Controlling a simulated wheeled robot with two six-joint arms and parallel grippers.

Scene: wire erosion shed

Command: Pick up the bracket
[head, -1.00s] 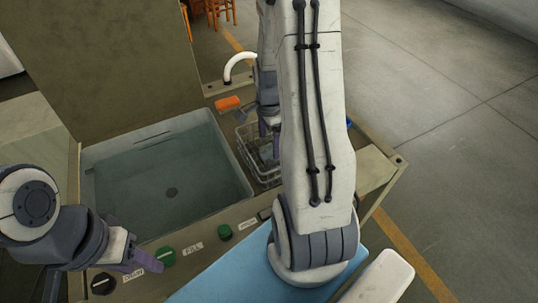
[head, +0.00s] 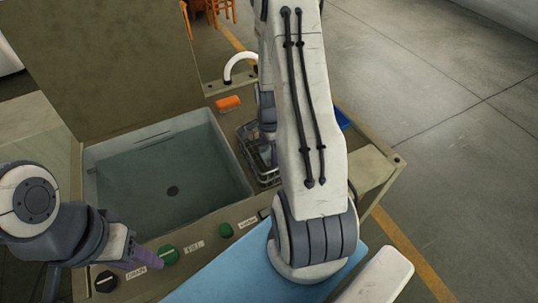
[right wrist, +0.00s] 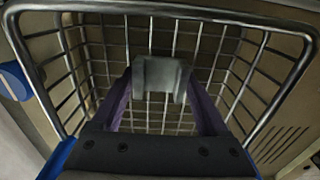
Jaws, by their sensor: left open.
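A grey bracket (right wrist: 160,76) shows in the right wrist view, inside the wire basket (right wrist: 290,62). In the head view the basket (head: 262,180) stands right of the sink, and my right arm covers much of it. The purple fingers of my right gripper (right wrist: 161,88) reach into the basket, one on each side of the bracket. I cannot tell whether they press on it. My left gripper (head: 148,260) is open and empty at the sink's front panel, by the green knob, far from the basket.
The sink (head: 170,170) lies left of the basket. A white spout (head: 238,62) and an orange item (head: 228,103) are behind it. Front knobs include a green one (head: 168,255) and a black one (head: 105,281). A blue item (head: 342,119) lies right of my right arm.

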